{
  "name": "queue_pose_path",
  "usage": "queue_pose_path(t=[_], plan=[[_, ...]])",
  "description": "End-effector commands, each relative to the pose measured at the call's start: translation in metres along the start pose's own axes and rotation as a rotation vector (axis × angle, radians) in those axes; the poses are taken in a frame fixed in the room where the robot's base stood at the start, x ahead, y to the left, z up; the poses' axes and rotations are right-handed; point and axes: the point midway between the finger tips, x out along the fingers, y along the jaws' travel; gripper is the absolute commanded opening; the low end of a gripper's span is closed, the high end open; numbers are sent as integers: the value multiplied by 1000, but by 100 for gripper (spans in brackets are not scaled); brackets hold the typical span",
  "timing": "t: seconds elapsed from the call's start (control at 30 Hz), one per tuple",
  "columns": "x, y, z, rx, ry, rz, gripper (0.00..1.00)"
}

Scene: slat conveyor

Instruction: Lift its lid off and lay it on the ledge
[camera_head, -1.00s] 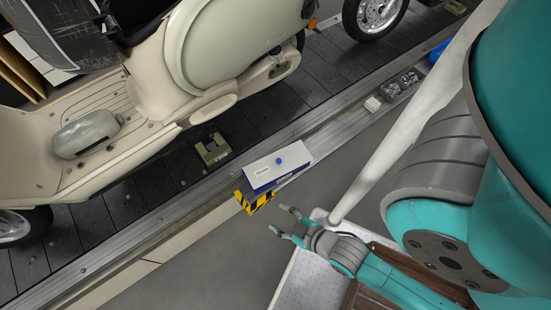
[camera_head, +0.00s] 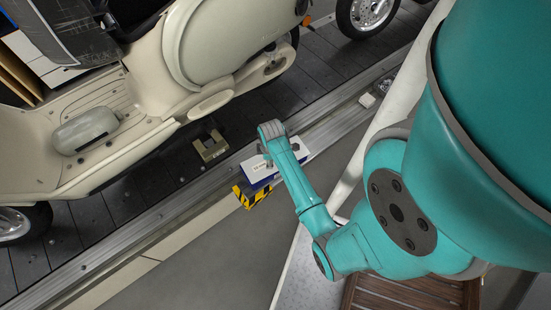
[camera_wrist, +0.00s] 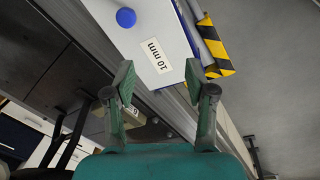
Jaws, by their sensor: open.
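A box with a blue body (camera_head: 262,185) and a white lid (camera_head: 302,147) sits at the conveyor's edge. In the wrist view the lid (camera_wrist: 150,42) carries a round blue knob (camera_wrist: 126,17) and a "10 mm" label. My gripper (camera_head: 264,158) is over the lid in the head view, and my wrist hides the knob there. In the wrist view my gripper (camera_wrist: 158,80) is open and empty, its fingers spread on the near side of the lid, with the knob ahead of them. Whether the fingertips touch the lid, I cannot tell. A metal ledge (camera_head: 190,205) runs along the conveyor.
A yellow-black striped block (camera_head: 250,198) is just below the box. A cream scooter (camera_head: 150,80) stands on the dark slat conveyor (camera_head: 110,200). A beige bracket (camera_head: 211,147) lies on the slats near the box. A small pale block (camera_head: 367,100) sits farther right along the edge.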

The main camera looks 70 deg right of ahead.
Motion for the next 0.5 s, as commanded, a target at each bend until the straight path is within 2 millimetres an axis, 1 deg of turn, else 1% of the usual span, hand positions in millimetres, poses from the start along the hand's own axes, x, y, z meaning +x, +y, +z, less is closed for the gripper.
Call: queue_pose_path(t=[0.03, 0.1, 0.2, 0.3, 0.37, 0.5], plan=[[-4, 17, 6, -6, -12, -25, 55], [-9, 31, 14, -23, -26, -64, 55], [-15, 44, 22, -39, -37, -104, 55], [-17, 51, 27, -49, -42, -127, 55], [-14, 52, 28, -51, -44, -134, 55], [5, 49, 30, -53, -45, -139, 55]])
